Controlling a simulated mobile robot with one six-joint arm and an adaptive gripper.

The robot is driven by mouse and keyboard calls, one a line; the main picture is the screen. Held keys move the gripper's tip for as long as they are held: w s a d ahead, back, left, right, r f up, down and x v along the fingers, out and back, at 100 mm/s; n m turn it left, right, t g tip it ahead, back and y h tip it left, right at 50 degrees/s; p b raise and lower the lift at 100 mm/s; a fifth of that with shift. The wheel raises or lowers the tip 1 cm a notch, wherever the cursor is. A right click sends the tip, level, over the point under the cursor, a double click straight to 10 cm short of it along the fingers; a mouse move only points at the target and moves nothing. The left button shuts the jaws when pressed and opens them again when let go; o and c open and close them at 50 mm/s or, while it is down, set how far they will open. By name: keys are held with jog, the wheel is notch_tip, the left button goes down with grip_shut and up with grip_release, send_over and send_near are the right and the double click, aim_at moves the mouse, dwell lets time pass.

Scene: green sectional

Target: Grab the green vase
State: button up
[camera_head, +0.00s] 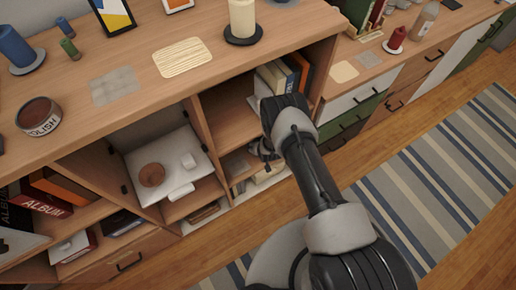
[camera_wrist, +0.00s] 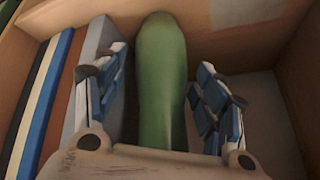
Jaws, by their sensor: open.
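The green vase (camera_wrist: 161,88) stands out in the middle of the wrist view, a smooth, rounded form inside a wooden shelf compartment. My gripper (camera_wrist: 162,62) is open, with one finger on each side of the vase. A narrow gap seems to show on the right side; on the left I cannot tell whether the finger touches it. The vase's lower part is hidden behind my gripper's body. In the head view my gripper (camera_head: 262,150) reaches into the cabinet's open compartments, and my arm hides the vase there.
Upright books (camera_wrist: 45,95) stand close left of my gripper; the compartment's right side (camera_wrist: 300,85) is near. In the head view, the cabinet top (camera_head: 140,85) carries a white candle (camera_head: 242,18) and a round tin (camera_head: 38,116). A striped rug (camera_head: 440,170) covers the floor.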

jog(key=b+x, duration=0.1)
jog(key=x, duration=0.2)
jog(key=shift+f, duration=0.2)
jog(key=shift+w, duration=0.1)
jog(key=shift+c, duration=0.2)
jog(key=c, duration=1.2)
jog(key=shift+r, duration=0.1)
jog(key=shift+c, duration=0.4)
